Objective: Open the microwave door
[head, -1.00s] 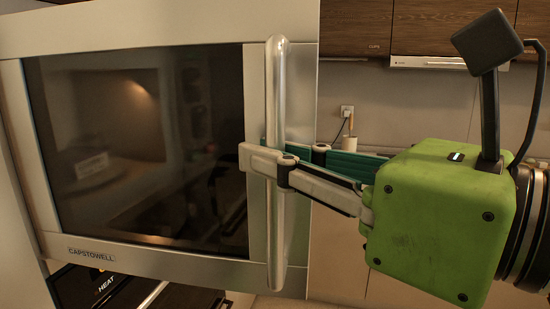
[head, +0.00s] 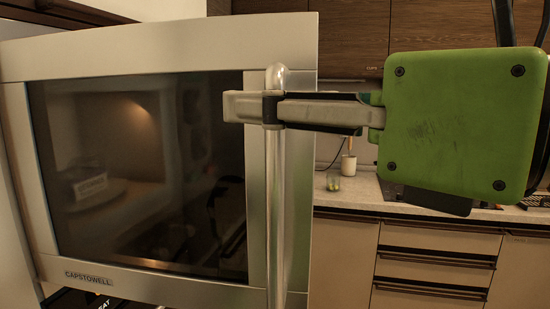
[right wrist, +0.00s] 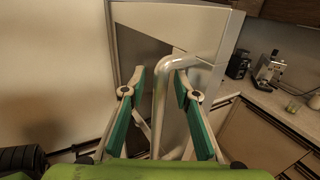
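The microwave door (head: 60,255) fills the left of the head view, with a dark glass window and a pale metal frame. I see no gap at its edge. Its upright silver handle (head: 276,210) runs down the right side and also shows in the right wrist view (right wrist: 160,105). My right gripper (head: 242,107) is at the upper part of the handle. In the right wrist view its two green-padded fingers (right wrist: 159,76) stand apart, one on each side of the handle, with space between. My left gripper is not in view.
A counter (head: 345,197) with drawers below (head: 430,268) lies behind on the right, holding a small glass (head: 333,182) and a pale cup (head: 348,166). A coffee machine (right wrist: 268,70) shows in the right wrist view. Wooden cabinets (head: 350,38) hang above.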

